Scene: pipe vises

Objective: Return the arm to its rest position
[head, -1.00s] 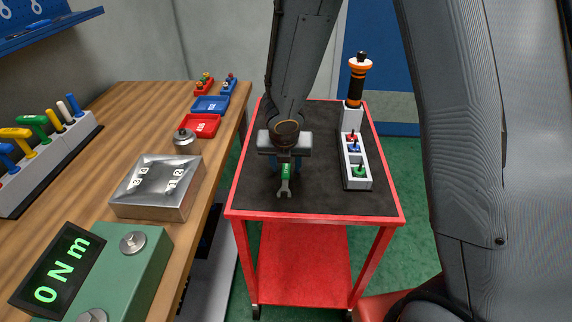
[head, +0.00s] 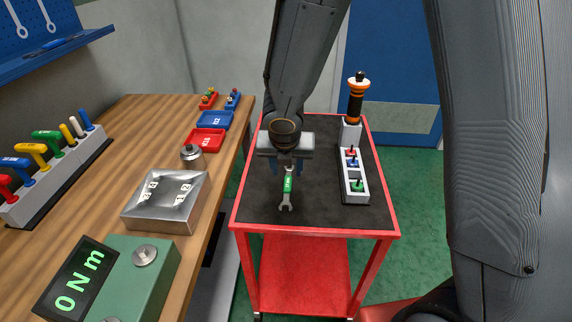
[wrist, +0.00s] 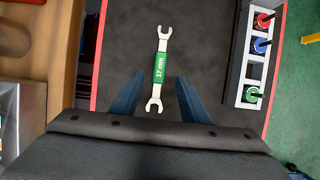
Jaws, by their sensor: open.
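My gripper (head: 286,163) is above the black-topped red cart (head: 318,218), its jaws pointing down. In the wrist view my gripper (wrist: 153,100) has its two blue fingers spread wide. A wrench with a green handle marked 17 mm (wrist: 161,69) lies on the cart top, with its lower end between the open fingers in that view. The wrench also shows in the head view (head: 288,185), partly covered by the gripper. I cannot tell how high the fingers are above it.
A grey holder (head: 358,194) with red, blue and green pieces stands on the cart's right side, beside an orange-black tool (head: 355,101). The wooden bench (head: 110,200) at left carries a metal box (head: 164,211), a torque display unit (head: 130,275), trays and a rack of coloured handles.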

